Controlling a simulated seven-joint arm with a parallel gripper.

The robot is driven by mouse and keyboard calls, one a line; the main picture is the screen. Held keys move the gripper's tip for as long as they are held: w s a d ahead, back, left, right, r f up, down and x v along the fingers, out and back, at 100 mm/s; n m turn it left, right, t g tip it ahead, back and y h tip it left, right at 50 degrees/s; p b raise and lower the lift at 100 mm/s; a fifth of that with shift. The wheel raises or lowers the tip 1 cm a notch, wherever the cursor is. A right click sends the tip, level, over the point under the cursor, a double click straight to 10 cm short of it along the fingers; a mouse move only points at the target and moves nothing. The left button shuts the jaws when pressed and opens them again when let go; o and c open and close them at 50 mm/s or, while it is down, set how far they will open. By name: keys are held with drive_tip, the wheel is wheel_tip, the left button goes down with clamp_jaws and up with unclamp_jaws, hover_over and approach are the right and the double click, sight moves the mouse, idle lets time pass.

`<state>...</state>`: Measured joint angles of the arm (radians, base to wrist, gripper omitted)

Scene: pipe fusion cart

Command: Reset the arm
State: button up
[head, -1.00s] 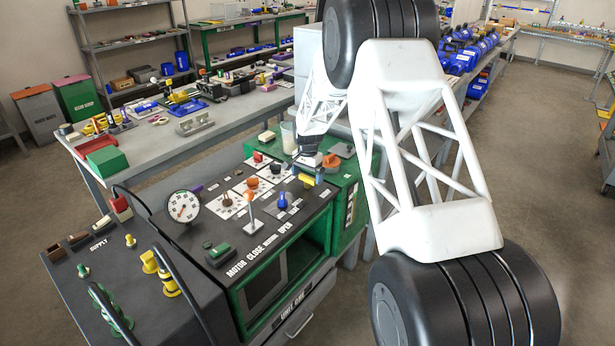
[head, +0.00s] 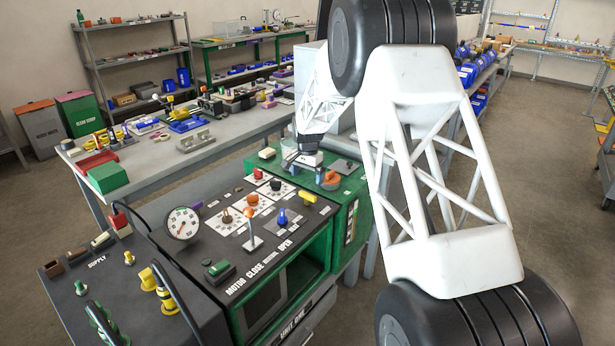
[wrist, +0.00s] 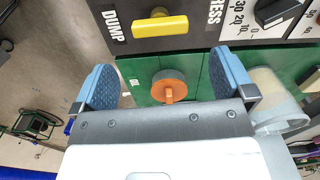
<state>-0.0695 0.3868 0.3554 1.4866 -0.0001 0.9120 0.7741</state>
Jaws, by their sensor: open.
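My gripper (head: 306,162) is above the green rear deck of the machine in the head view, partly hidden by its own wrist. In the wrist view my gripper (wrist: 164,75) has its two blue pads wide apart with nothing held. An orange knob on a grey round base (wrist: 170,88) shows between the pads, below and apart from them; it is also in the head view (head: 331,179). A yellow handle labelled DUMP (wrist: 160,26) lies beyond the fingertips on the black panel, and shows in the head view (head: 307,198).
The black control panel (head: 215,265) carries a gauge (head: 183,223), a grey lever (head: 252,243) and several knobs. A translucent cup (wrist: 275,98) stands right of my gripper in the wrist view. A grey workbench (head: 160,160) with tools is behind. Open floor lies at right.

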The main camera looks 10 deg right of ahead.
drive_tip(key=s+d+r+n+t, duration=0.1)
drive_tip(key=s+d+r+n, duration=0.1)
drive_tip(key=s+r, duration=0.95)
drive_tip(key=s+d+r+n, duration=0.2)
drive_tip(key=s+r, duration=0.7)
drive_tip(key=s, duration=0.6)
drive_tip(key=s+d+n, duration=0.1)
drive_tip(key=s+n, duration=0.1)
drive_tip(key=s, duration=1.5)
drive_tip(key=s+d+n+t, duration=0.1)
drive_tip(key=s, duration=1.7)
drive_tip(key=shift+s+d+n+t, duration=0.2)
drive_tip(key=shift+d+n+t, duration=0.1)
drive_tip(key=shift+d+n, duration=0.1)
drive_tip(key=shift+w+r, duration=0.1)
